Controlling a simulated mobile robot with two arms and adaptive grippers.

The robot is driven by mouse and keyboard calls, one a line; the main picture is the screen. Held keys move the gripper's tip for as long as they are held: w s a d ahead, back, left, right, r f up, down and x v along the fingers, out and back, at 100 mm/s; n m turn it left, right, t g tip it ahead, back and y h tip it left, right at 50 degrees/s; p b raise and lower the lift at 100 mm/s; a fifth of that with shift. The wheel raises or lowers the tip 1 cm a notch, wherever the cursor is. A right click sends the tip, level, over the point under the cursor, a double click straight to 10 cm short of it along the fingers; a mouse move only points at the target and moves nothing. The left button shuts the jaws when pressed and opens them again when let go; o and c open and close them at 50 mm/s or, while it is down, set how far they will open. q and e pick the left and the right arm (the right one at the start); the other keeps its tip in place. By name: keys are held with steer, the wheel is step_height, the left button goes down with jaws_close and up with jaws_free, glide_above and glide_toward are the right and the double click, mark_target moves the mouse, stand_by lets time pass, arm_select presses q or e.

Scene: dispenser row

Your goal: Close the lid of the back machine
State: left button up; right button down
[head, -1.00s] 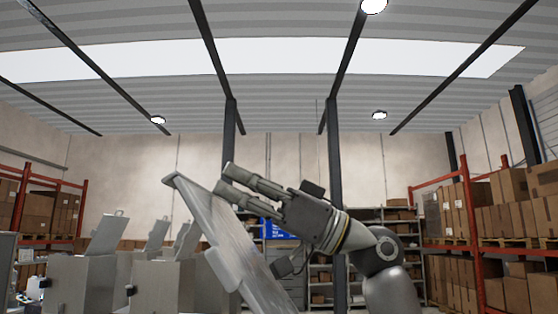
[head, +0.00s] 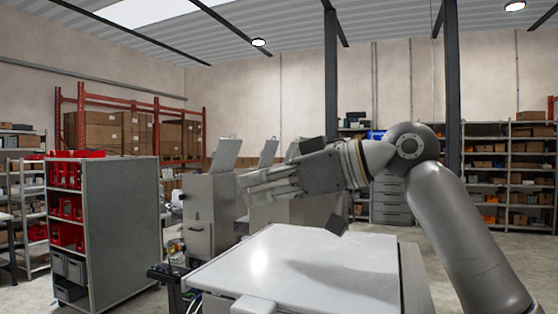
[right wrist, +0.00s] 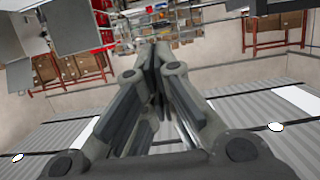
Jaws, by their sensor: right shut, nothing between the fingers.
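The nearest machine has a broad pale grey lid (head: 290,265) that lies flat across the bottom middle of the head view. My right gripper (head: 243,188) is above the lid's far side, apart from it, pointing left. Its fingers are together and hold nothing; they also show closed in the right wrist view (right wrist: 155,70). Behind it stands a row of grey machines; the leftmost (head: 208,215) has a raised lid (head: 225,153), and another raised lid (head: 268,152) shows beside it. The gripper and forearm hide part of this row. I cannot tell which machine is the back one. My left gripper is out of view.
A grey shelf cabinet (head: 112,220) with red bins stands at the left. Racks with cardboard boxes (head: 115,125) and shelves (head: 510,175) line the back. Open floor (head: 490,258) shows at the right.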

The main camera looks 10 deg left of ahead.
mark_target(246, 244)
steer(key=f+h, duration=0.1)
steer(key=a+f+h, duration=0.1)
steer(key=f, duration=0.1)
steer(key=a+f+g+h, duration=0.1)
steer(key=shift+w+f+h, duration=0.1)
steer(key=shift+f+h, duration=0.2)
steer(key=shift+f, duration=0.1)
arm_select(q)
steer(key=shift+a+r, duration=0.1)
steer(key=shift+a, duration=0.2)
arm_select(e)
steer(key=shift+f+h, duration=0.5)
steer(key=shift+f, duration=0.1)
steer(key=shift+f, duration=0.15)
